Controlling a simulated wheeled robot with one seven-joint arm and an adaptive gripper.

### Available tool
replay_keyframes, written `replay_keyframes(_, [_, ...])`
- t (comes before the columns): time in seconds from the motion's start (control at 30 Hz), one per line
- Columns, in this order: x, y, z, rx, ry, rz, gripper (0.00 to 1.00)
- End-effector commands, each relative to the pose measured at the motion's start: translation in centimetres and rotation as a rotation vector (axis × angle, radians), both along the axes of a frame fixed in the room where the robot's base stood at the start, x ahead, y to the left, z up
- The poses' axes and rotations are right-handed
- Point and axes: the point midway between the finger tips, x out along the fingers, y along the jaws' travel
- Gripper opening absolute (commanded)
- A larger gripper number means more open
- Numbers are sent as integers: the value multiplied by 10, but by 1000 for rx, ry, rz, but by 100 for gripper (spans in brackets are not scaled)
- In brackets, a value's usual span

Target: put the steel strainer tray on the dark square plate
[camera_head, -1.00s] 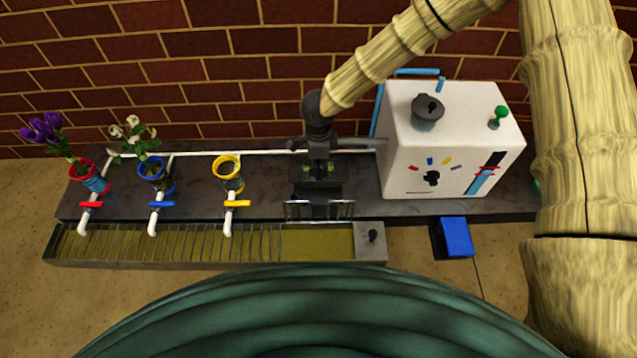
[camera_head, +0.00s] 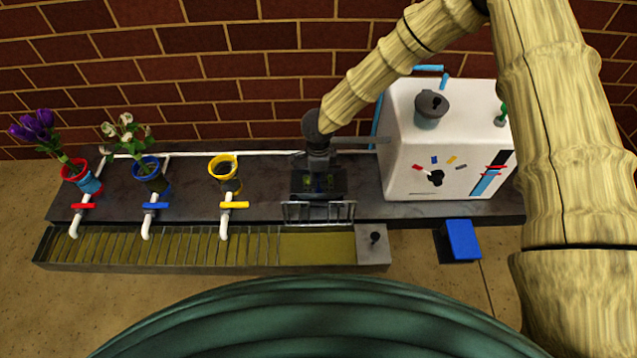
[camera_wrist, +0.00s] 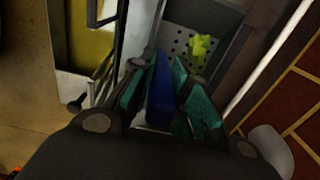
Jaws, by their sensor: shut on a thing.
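The steel strainer tray (camera_wrist: 176,42) shows in the wrist view as a grey perforated sheet with a yellow-green piece on it. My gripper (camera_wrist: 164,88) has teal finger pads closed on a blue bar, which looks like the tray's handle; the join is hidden. In the head view my gripper (camera_head: 319,170) is over a dark square area on the counter, apparently the dark square plate (camera_head: 341,184). The gripper hides much of the plate and tray there. I cannot tell whether the tray touches the plate.
A wire rack (camera_head: 318,212) stands at the counter's front edge, before the plate. A white machine (camera_head: 450,150) is close on the right. A yellow-rimmed cup (camera_head: 224,175) and two flower cups stand left. A grated trough (camera_head: 150,252) runs along the front.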

Motion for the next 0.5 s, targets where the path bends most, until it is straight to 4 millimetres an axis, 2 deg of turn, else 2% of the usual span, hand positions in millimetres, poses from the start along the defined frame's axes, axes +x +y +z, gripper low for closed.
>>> replay_keyframes(0.03, [-1, 0, -10, -1, 1, 1, 0])
replay_keyframes(0.17, [1, -1, -27, -2, 0, 0, 0])
replay_keyframes(0.5, [8, 0, -28, -1, 0, 0, 0])
